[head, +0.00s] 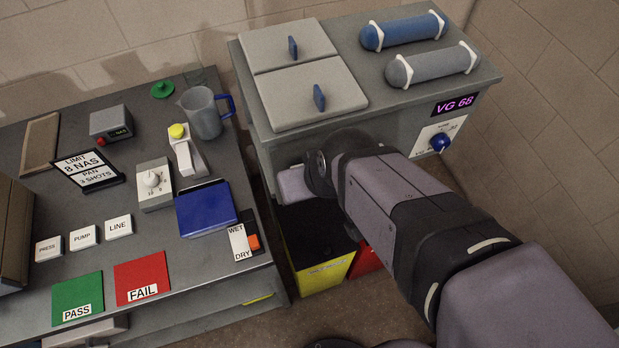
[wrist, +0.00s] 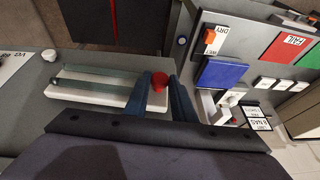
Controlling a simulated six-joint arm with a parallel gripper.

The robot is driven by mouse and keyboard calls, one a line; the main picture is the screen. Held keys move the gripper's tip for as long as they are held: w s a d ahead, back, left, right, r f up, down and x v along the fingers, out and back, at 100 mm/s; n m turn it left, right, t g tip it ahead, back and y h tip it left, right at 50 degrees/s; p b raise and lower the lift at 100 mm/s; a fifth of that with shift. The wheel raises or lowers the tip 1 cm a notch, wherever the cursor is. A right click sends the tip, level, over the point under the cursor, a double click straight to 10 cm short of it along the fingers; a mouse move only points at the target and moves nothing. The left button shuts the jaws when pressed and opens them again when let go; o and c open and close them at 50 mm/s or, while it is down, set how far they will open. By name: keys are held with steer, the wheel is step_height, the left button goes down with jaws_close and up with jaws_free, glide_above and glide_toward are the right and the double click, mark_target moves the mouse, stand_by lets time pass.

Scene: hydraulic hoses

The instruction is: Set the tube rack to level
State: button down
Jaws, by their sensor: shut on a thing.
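In the wrist view, a white rack (wrist: 88,98) holds long, thin greenish tubes (wrist: 98,84) lying lengthwise along it. It rests against a grey surface at the left and slants slightly in the picture. A small red piece (wrist: 158,80) is at its right end. The two dark blue fingers of my gripper (wrist: 158,98) stand on either side of the red piece and are shut on it. In the head view my arm hides the fingers, and I cannot make out the rack there. I cannot tell from the picture whether the rack is level.
In the head view, a grey cabinet (head: 390,118) with lids and two cylinders stands behind my arm. A bench (head: 115,220) at left carries a blue box (head: 206,208), a jug (head: 203,113), and green and red pads. A yellow-fronted bin (head: 322,275) sits on the floor between them.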

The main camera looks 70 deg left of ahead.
steer(key=shift+s+f+t, duration=0.15)
steer(key=shift+f+t, duration=0.15)
steer(key=shift+t, duration=0.1)
stand_by(0.3)
steer(key=c, duration=1.5)
jaws_free()
steer(key=shift+f, duration=0.1)
steer(key=shift+b+v, duration=0.95)
steer(key=shift+v, duration=2.75)
